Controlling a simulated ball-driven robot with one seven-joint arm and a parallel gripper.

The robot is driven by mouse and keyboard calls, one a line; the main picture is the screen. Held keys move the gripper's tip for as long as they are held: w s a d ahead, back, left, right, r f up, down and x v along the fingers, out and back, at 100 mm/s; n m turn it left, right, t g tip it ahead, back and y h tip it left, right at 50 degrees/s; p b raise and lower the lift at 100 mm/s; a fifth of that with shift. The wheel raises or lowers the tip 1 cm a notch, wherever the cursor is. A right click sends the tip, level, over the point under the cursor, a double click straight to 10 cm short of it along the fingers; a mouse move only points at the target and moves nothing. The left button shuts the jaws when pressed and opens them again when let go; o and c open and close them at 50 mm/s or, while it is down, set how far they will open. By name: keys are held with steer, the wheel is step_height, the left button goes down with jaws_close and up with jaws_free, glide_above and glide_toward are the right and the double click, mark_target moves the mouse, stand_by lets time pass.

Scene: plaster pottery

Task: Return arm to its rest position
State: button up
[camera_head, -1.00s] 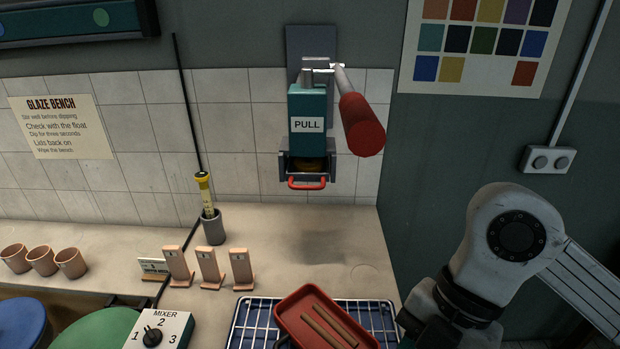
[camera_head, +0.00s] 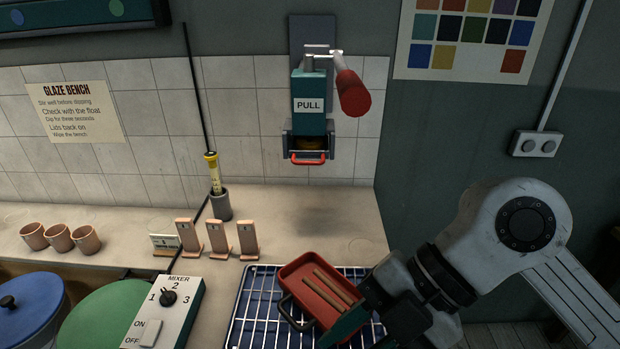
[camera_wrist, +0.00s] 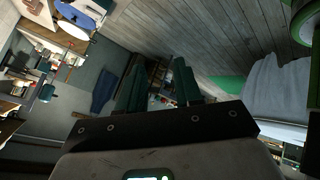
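My arm reaches in from the lower right in the head view, bent at the elbow. My gripper (camera_head: 345,328) is at the lower middle, its dark green fingers in front of the wire rack and the red tray's front corner. I cannot tell whether it touches them. In the wrist view my gripper's two fingers (camera_wrist: 158,78) stand apart with nothing between them. That view is tilted and shows plank boards and far shelving past the fingers.
A red tray (camera_head: 298,272) with two sticks lies on the wire rack (camera_head: 250,312). A mixer box (camera_head: 185,312), several test tiles (camera_head: 219,240) and cups (camera_head: 60,238) are on the bench to the left. A wall-mounted dispenser marked PULL (camera_head: 309,88) has a red-gripped lever (camera_head: 353,93).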

steer(key=w+a+r+n+t+y, duration=0.1)
steer(key=a+r+y, duration=0.2)
steer(key=r+y, duration=0.4)
steer(key=a+r+y, duration=0.4)
steer(key=r, duration=0.6)
steer(key=w+d+r+m+t+y, duration=0.3)
steer(key=d+r+t+y, duration=0.2)
steer(key=r+t, duration=0.15)
steer(key=w+d+m+t+h, duration=0.7)
steer(key=d+m+t+h, duration=0.4)
steer(key=m+t, duration=0.75)
steer(key=w+d+f+m+g+h, duration=0.2)
steer(key=d+f+m+h, duration=0.4)
steer(key=f+h, duration=0.25)
steer(key=w+d+f+m+g+h, duration=0.1)
steer(key=w+d+f+m+h, duration=0.2)
steer(key=d+f+m+h, duration=0.45)
steer(key=s+f+n+g+h, duration=0.1)
steer(key=s+f+g, duration=0.25)
steer(key=f, duration=0.55)
steer(key=s+f+g, duration=0.2)
steer(key=f+g, duration=0.2)
steer(key=f, duration=0.6)
steer(key=s+f+n+g+y, duration=0.3)
steer(key=s+f+g, duration=0.8)
steer(key=s+f, duration=0.9)
steer(key=s, duration=0.4)
steer(key=shift+s+n+g, duration=0.2)
steer(key=shift+n+g, duration=0.1)
steer(key=shift+g, duration=0.05)
